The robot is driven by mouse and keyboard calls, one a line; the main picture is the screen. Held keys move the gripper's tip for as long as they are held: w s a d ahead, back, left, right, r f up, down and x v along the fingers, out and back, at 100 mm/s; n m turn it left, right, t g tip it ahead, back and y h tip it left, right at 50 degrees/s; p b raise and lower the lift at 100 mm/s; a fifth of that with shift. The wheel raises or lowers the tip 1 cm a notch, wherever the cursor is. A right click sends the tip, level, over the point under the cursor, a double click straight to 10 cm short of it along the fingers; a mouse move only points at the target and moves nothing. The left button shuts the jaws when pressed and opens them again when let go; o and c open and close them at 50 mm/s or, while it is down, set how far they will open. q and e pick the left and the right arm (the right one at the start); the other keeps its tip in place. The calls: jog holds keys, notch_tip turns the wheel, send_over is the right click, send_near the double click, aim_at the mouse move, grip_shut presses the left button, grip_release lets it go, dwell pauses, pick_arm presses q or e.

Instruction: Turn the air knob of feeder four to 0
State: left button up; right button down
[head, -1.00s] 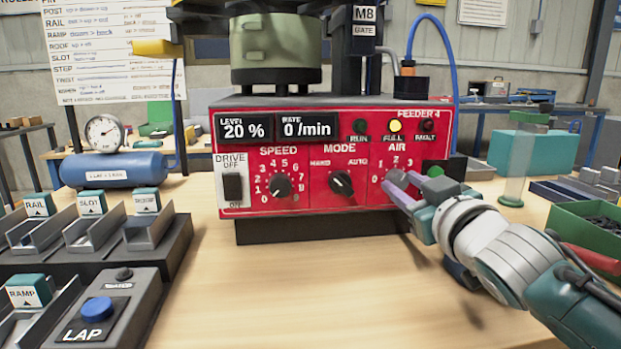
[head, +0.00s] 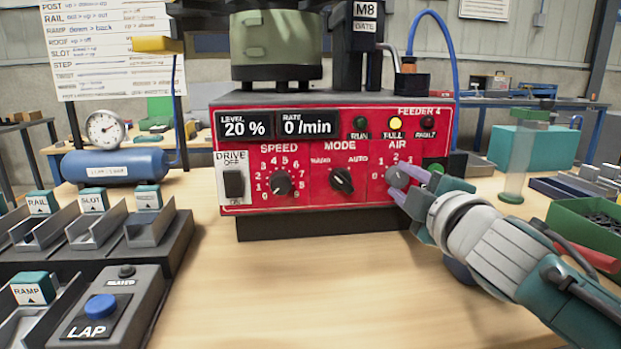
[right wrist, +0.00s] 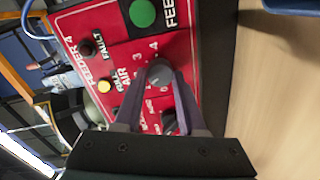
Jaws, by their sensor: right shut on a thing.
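The red control box of feeder 4 (head: 300,209) stands on the wooden bench. Its AIR knob (head: 397,176) is grey and round, at the right of the panel, under the 1, 2, 3 marks; the gripper partly hides its scale. My right gripper (head: 401,184) is shut on the AIR knob. In the right wrist view the two purple-grey fingers (right wrist: 162,88) meet the knob (right wrist: 159,72) from either side. Which mark the knob points to cannot be told. My left gripper is not in view.
The speed knob (head: 280,183), mode knob (head: 341,181) and drive switch (head: 233,184) sit left on the same panel. The yellow FULL lamp (head: 395,124) is lit. A green bin (head: 590,230) stands right of my arm.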

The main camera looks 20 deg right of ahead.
jog(key=n, duration=1.2)
jog(key=shift+h, duration=0.3)
dwell(0.4)
jog(key=shift+c, duration=2.4)
grip_release()
jog(key=shift+f, duration=0.1)
